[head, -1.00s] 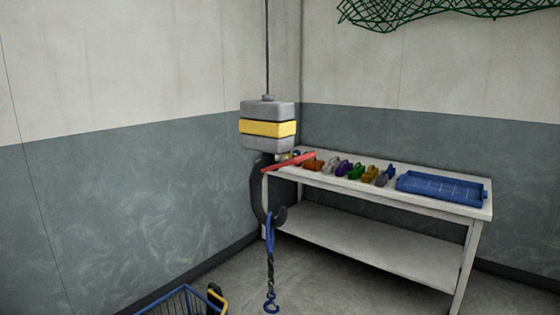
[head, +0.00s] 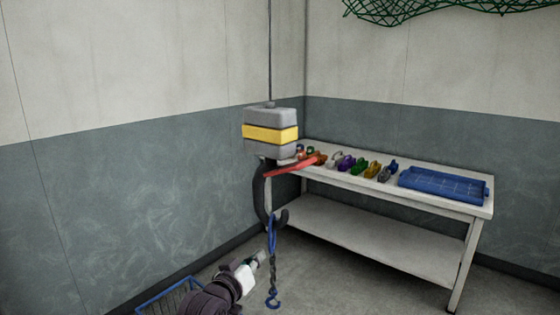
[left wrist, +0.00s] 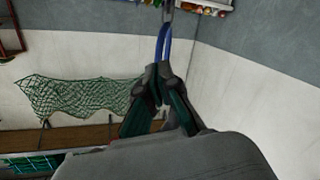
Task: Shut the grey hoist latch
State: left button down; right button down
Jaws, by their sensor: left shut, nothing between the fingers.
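The grey hoist (head: 270,117) with a yellow band hangs on a cable left of centre in the head view. Its black hook (head: 260,196) hangs below. A red latch bar (head: 293,167) sticks out to the right from near the hook's top, away from the hook tip, so it stands open. A blue loop with a dark twisted chain (head: 272,262) and a small blue hook hangs from the hook. My left gripper (head: 259,256) is shut and empty, low and just left of the chain in the head view. In the left wrist view its fingers (left wrist: 165,82) are together, with a blue loop (left wrist: 163,42) beyond them.
A white bench (head: 390,245) stands behind, with several coloured shackle-like pieces (head: 345,163) and a blue tray (head: 443,184). A blue wire basket (head: 165,298) is at the lower left. A green net (head: 450,10) hangs on the wall.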

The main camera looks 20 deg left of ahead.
pick_arm(q)
notch_tip(320, 180, up, 14)
jog(key=s+r+t+h, duration=0.1)
jog(key=s+t, duration=0.1)
jog(key=t+h+p, duration=0.1)
jog(key=t+h, duration=0.1)
send_near(281, 141)
jog(key=s, duration=0.1)
jog(key=s+f, duration=0.1)
jog(key=s, duration=0.1)
jog(key=shift+a+f+m, duration=0.15)
jog(key=shift+a+m, duration=0.05)
jog(key=shift+m, duration=0.2)
jog(key=p+x, duration=0.4)
jog(key=x, duration=0.5)
jog(key=shift+w+a+r, duration=0.1)
jog(key=shift+w+r, duration=0.1)
jog(key=shift+r, duration=0.05)
jog(key=shift+d+f+p, duration=0.2)
jog(key=shift+d+f, duration=0.1)
jog(key=shift+f, duration=0.35)
jog(key=shift+d+f+p, duration=0.15)
jog(key=shift+d+f, duration=0.1)
jog(key=shift+f, duration=0.4)
jog(key=shift+d+f+p, duration=0.2)
jog(key=shift+d+f, duration=0.1)
jog(key=shift+f, duration=0.35)
